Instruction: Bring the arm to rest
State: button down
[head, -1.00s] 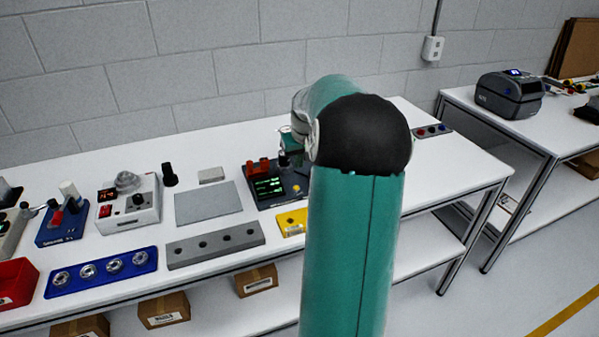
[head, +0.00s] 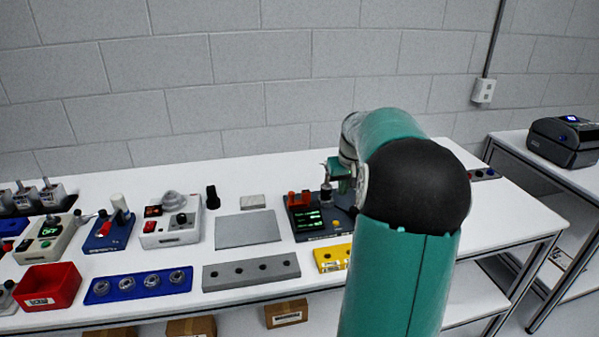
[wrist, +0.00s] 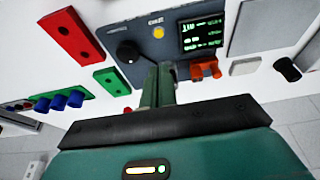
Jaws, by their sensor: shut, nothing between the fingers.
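My gripper shows in the wrist view (wrist: 164,85), its fingers closed together with nothing between them. It hangs in front of a dark blue instrument (wrist: 155,38) that has a lit green-text screen, a black knob and a yellow button. In the head view my gripper (head: 336,174) is partly hidden by my teal arm. There it appears over the same instrument (head: 317,235). Whether it touches the instrument cannot be told. The arm is bent at a black elbow, raised above the bench.
A white bench (head: 250,196) holds a flat grey plate (head: 248,230), a grey holed block (head: 250,271), a yellow block (head: 330,256), a blue ring tray (head: 138,285) and a red bin (head: 48,287). A wall stands behind. A label printer (head: 565,141) is on the right table.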

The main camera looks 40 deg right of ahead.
jog(key=a+r+n+t, duration=0.1)
jog(key=a+r+n, duration=0.15)
jog(key=a, duration=1.15)
jog(key=a+r+n, duration=0.1)
jog(key=a+r, duration=0.3)
jog(key=a, duration=1)
jog(key=s+a+f+n+t+y, duration=0.1)
jog(key=s+a, duration=0.5)
jog(key=a, duration=0.2)
jog(key=s+a+f+n, duration=0.1)
jog(key=s+a, duration=0.6)
jog(key=a, duration=0.2)
jog(key=shift+a+f+n+t+y, duration=0.15)
jog(key=shift+f+n+t+y, duration=0.15)
jog(key=shift+n+t+y, duration=0.1)
